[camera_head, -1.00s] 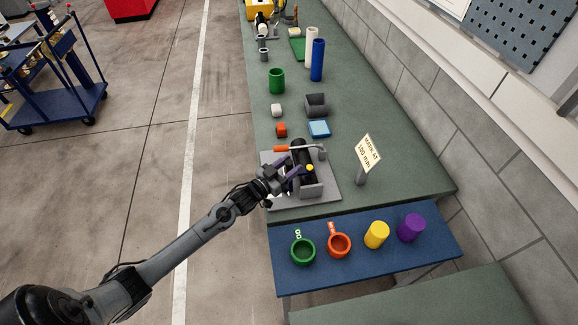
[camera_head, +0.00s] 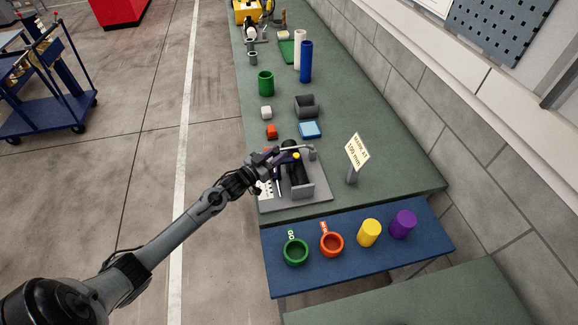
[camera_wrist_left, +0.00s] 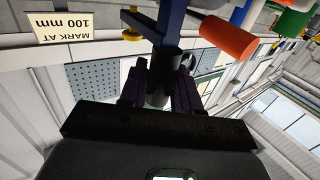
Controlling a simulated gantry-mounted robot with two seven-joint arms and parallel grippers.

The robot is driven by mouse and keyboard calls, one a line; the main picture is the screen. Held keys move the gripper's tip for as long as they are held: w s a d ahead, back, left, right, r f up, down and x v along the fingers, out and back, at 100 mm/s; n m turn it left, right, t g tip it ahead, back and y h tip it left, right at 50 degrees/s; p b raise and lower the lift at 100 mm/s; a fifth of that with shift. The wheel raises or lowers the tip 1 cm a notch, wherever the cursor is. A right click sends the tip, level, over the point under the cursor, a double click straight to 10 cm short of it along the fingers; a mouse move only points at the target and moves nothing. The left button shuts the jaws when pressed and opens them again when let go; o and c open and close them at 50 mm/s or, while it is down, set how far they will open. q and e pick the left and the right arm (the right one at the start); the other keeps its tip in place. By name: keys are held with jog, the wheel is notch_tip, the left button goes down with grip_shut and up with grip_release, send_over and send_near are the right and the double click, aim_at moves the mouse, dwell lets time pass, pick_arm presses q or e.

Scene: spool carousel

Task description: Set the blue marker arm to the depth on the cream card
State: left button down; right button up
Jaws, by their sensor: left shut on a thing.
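The cream card (camera_head: 357,152) stands on a grey post at the right of the fixture. In the left wrist view the card (camera_wrist_left: 62,27) reads "MARK AT 100 mm". My left gripper (camera_head: 282,158) is at the fixture's upper left. In the wrist view its dark fingers (camera_wrist_left: 160,92) are shut on a dark grip that meets the blue marker arm (camera_wrist_left: 172,22). The pointer's reading is too small to tell. My right gripper is out of view.
An orange block (camera_head: 271,131) and a blue tray (camera_head: 310,130) sit behind the fixture.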

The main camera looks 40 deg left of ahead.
pick_arm(q)
jog(key=shift+w+a+f, duration=0.1)
jog(key=shift+w+a, duration=0.05)
jog(key=shift+a, duration=0.15)
jog(key=c, duration=1.1)
grip_release()
jog(key=shift+o, duration=0.8)
jog(key=shift+w+a, duration=0.1)
